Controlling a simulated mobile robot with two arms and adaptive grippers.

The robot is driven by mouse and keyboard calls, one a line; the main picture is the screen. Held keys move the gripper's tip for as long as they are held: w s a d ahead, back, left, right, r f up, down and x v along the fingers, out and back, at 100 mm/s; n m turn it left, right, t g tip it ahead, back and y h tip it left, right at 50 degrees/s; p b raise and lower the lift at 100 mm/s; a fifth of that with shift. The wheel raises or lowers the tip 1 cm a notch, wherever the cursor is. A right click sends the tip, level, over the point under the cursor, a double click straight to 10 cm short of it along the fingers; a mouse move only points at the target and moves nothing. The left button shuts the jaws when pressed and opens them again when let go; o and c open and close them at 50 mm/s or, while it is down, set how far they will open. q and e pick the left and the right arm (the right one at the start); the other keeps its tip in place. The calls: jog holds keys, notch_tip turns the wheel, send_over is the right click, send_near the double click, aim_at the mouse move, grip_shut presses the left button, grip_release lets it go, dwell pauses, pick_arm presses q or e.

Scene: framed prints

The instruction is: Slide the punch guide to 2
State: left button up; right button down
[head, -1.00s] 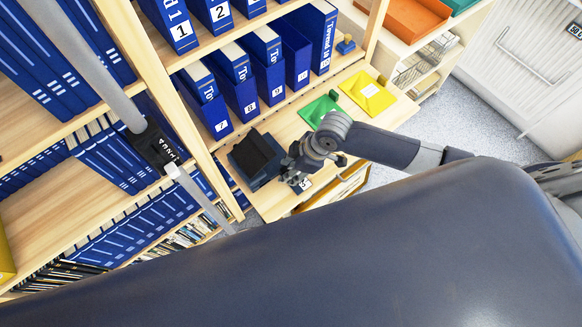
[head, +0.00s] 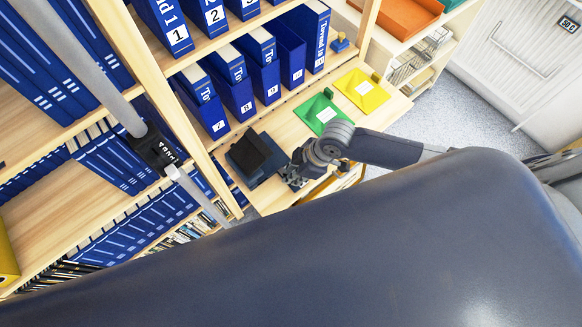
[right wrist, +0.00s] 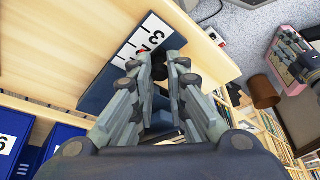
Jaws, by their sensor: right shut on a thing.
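The hole punch (head: 258,160) is dark blue with a black upper part and stands on the wooden shelf board. In the right wrist view its blue body (right wrist: 95,98) carries a white scale strip (right wrist: 148,38). A 3 is readable on the strip; the mark beside it is partly covered by the fingers. My right gripper (head: 292,177) is at the punch's right side. In the right wrist view the gripper (right wrist: 160,72) is shut on a small black guide knob (right wrist: 159,66) beside the strip. The exact guide reading cannot be told. My left gripper is not in view.
Blue numbered binders (head: 240,95) stand behind the punch. A wooden upright (head: 185,110) is close on the left. The board's front edge is near my right gripper.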

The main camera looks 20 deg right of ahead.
jog(key=c, duration=1.5)
grip_release()
jog(key=shift+w, duration=0.15)
jog(key=shift+c, duration=0.2)
jog(key=v, duration=1.2)
